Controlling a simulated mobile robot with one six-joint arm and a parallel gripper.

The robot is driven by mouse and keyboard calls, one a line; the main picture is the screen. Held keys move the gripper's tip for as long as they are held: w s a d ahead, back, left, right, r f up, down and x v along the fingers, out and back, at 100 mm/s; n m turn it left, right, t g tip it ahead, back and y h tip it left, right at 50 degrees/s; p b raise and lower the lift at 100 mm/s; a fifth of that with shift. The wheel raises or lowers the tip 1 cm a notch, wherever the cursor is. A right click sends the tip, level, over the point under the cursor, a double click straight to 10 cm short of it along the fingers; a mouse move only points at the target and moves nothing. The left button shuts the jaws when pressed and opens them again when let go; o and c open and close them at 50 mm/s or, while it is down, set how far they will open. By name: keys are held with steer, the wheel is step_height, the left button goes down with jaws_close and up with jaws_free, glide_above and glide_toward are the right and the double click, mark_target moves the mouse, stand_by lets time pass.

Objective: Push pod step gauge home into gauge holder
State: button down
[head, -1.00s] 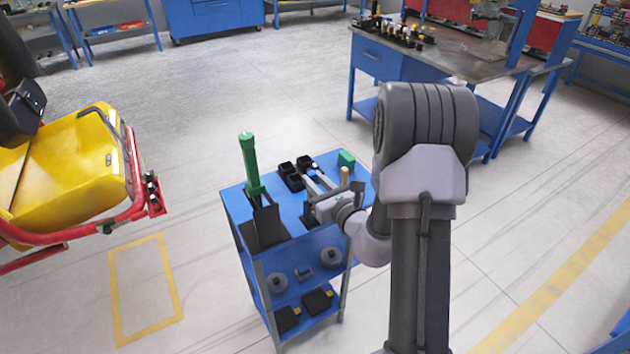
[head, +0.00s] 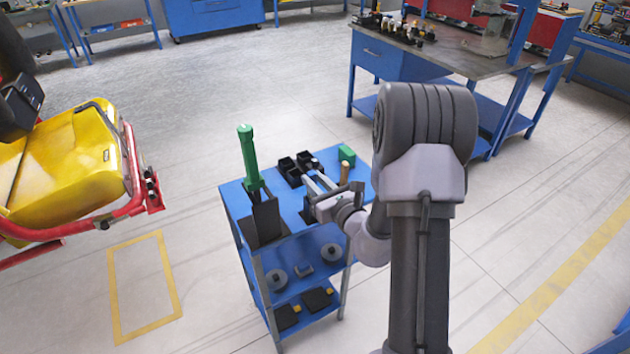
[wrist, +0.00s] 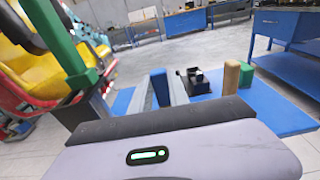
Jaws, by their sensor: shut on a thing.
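A tool with an upright green handle (head: 249,157), which looks like the pod step gauge, stands in or against a dark, slanted holder (head: 266,220) at the left of the blue cart. How deep it sits is hidden. The green handle shows tilted at the left of the wrist view (wrist: 65,48). My gripper (head: 312,182) is low over the cart, to the right of the green handle and apart from it. Its two grey fingers (wrist: 168,88) are close together in the wrist view.
Black open boxes (head: 288,171), a wooden handle (head: 344,172) and a green block (head: 347,154) are on the blue cart top (head: 232,196), near my gripper. A yellow seat (head: 75,160) with a red frame is at left. Floor between is clear.

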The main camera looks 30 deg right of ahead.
steer(key=shift+f+b, duration=0.45)
steer(key=shift+f, duration=0.1)
steer(key=shift+c, duration=1.9)
jaws_free()
steer(key=s+b, duration=0.2)
steer(key=s, duration=0.5)
steer(key=shift+r, duration=0.35)
